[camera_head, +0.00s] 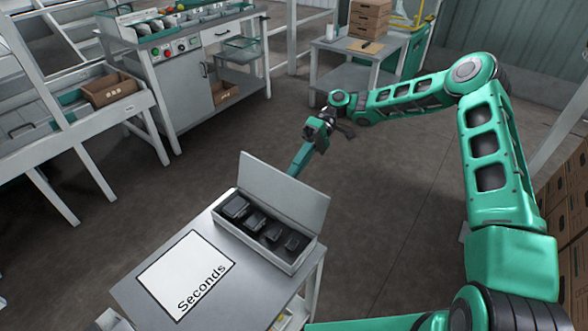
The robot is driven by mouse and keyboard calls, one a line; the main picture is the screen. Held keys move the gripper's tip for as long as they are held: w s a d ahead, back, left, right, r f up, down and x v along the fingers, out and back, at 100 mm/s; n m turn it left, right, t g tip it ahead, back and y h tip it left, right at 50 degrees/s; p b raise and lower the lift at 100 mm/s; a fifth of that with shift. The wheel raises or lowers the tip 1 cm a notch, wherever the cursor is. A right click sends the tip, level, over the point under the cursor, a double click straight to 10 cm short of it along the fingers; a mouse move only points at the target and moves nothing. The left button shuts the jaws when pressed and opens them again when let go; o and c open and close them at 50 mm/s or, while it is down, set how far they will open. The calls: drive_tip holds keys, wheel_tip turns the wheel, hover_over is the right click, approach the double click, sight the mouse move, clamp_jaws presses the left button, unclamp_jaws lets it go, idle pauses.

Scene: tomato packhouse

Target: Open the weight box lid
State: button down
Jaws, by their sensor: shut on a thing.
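The weight box (262,232) is a light grey case on the near table, with several dark weights in its slots. Its lid (285,195) stands raised, roughly upright, along the far side of the box. My gripper (295,170) comes from behind and above, and its fingers reach the top edge of the lid. It is shut on the lid; the exact contact is small and partly hidden behind the lid.
A white sheet marked "Seconds" (187,273) lies on the table (135,292) left of the box. A grey cabinet bench (183,90) stands at back left, a table with cartons (369,18) at the back. Stacked cartons (566,200) stand at right. Floor behind the box is clear.

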drive_tip(key=c, duration=1.9)
unclamp_jaws()
drive_tip(key=shift+s+a+f, duration=0.1)
drive_tip(key=shift+a+f, duration=0.05)
drive_tip(key=v, duration=1.1)
drive_tip(key=shift+c, duration=0.5)
